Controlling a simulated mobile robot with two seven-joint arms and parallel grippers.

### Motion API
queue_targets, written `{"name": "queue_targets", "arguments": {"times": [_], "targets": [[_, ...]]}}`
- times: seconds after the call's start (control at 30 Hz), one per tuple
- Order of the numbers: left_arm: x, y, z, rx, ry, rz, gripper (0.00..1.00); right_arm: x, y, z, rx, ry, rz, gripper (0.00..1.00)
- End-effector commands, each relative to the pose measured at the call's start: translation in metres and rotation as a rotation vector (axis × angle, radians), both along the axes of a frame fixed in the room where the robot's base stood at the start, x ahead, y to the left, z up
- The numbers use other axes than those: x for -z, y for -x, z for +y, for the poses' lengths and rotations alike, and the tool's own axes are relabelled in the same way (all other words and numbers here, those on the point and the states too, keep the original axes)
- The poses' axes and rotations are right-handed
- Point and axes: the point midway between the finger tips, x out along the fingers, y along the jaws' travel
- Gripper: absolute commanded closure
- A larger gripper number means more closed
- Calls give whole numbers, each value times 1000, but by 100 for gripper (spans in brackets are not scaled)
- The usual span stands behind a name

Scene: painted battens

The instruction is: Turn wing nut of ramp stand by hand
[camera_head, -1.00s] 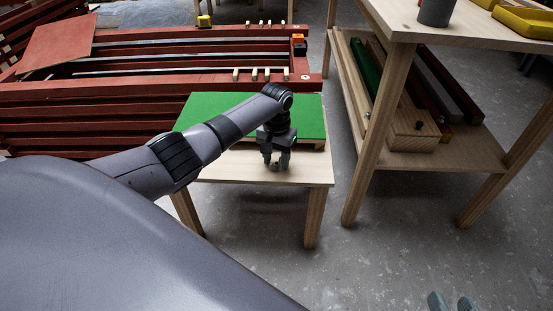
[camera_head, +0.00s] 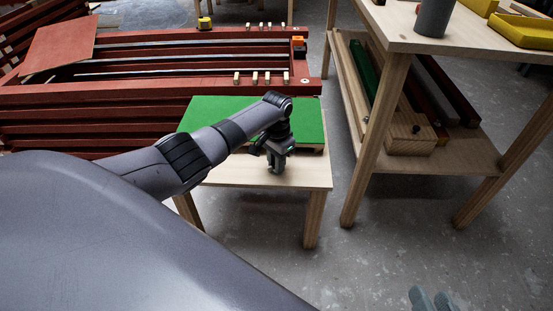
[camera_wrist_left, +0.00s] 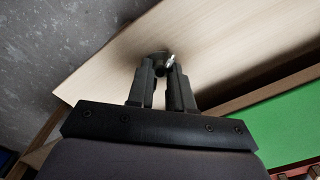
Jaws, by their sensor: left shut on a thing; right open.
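The ramp stand looks like a low pale wooden table (camera_head: 225,175) with a green board (camera_head: 215,110) on its far part. My left gripper (camera_head: 276,171) points down over the bare front strip of the tabletop. In the left wrist view its fingers (camera_wrist_left: 163,70) are shut on a small metal wing nut (camera_wrist_left: 169,61), close to the pale wood. The fingers hide most of the nut, and the head view does not show it clearly.
A taller wooden workbench (camera_head: 472,35) with a lower shelf of coloured battens stands at right. Red slatted woodwork (camera_head: 60,130) fills the left behind the table. Grey concrete floor (camera_head: 390,240) lies open in front and to the right.

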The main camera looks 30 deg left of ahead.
Motion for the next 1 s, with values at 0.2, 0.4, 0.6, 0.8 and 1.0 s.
{"name": "queue_targets", "arguments": {"times": [0.2, 0.4, 0.6, 0.8, 1.0], "targets": [[0, 0, 0, 15, 0, -1, 100, 0, 0, 1, -2, -4, 3, 57], [0, 0, 0, 14, 0, -1, 60, 0, 0, 1, -2, -3, 2, 57], [0, 0, 0, 14, 0, -1, 54, 0, 0, 1, -1, -3, 2, 57], [-7, 0, 0, 13, 0, -1, 54, -5, 0, 0, 0, 2, 0, 57], [-36, 0, 0, 14, -1, -2, 54, -15, 0, -7, 16, 47, 2, 57]]}}
